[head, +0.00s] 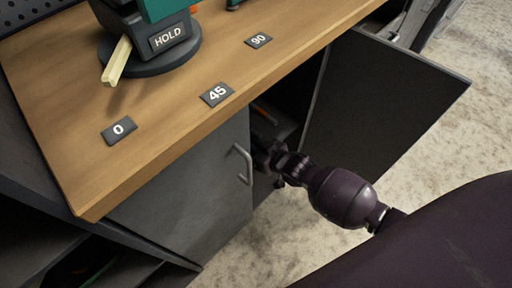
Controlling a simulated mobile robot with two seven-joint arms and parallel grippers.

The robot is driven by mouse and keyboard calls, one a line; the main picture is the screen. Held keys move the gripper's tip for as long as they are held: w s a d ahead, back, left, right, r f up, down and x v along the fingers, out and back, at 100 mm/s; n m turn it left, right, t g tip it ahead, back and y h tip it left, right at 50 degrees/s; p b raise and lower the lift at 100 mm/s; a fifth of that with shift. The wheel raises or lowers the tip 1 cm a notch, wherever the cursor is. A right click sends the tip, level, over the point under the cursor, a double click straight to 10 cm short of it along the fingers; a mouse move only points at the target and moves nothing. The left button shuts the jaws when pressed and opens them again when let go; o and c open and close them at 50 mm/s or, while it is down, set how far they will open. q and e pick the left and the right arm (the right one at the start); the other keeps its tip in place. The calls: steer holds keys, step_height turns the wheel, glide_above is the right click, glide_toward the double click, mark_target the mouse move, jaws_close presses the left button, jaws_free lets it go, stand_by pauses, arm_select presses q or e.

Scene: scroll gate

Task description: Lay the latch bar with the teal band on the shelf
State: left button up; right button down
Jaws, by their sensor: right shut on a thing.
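My right gripper (262,152) reaches into the dark cabinet opening, just right of the shut door's handle. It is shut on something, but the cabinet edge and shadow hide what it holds. No teal band shows at its jaws, and I cannot make out the latch bar. A shelf (282,127) shows dimly inside the cabinet, just beyond the gripper, with a small orange thing (265,115) on or near it. My left gripper is not in view.
The left cabinet door (190,195) is shut, with a metal handle (243,163). The right door (385,105) stands open. On the wooden bench top (170,105) are plates marked 0, 45 and 90 and a HOLD fixture (150,50) with a pale bar (117,62). Carpet lies at right.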

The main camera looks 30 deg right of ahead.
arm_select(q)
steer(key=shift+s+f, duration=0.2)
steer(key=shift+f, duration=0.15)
arm_select(e)
steer(key=shift+f, duration=0.35)
steer(key=shift+f, duration=0.25)
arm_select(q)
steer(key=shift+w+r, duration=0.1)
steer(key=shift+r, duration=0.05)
arm_select(e)
steer(key=c, duration=1.1)
jaws_free()
steer(key=shift+r, duration=0.2)
arm_select(q)
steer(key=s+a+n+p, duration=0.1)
steer(key=p, duration=0.2)
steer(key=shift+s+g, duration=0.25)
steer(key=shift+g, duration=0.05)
arm_select(e)
steer(key=v, duration=1.2)
steer(key=shift+r, duration=0.4)
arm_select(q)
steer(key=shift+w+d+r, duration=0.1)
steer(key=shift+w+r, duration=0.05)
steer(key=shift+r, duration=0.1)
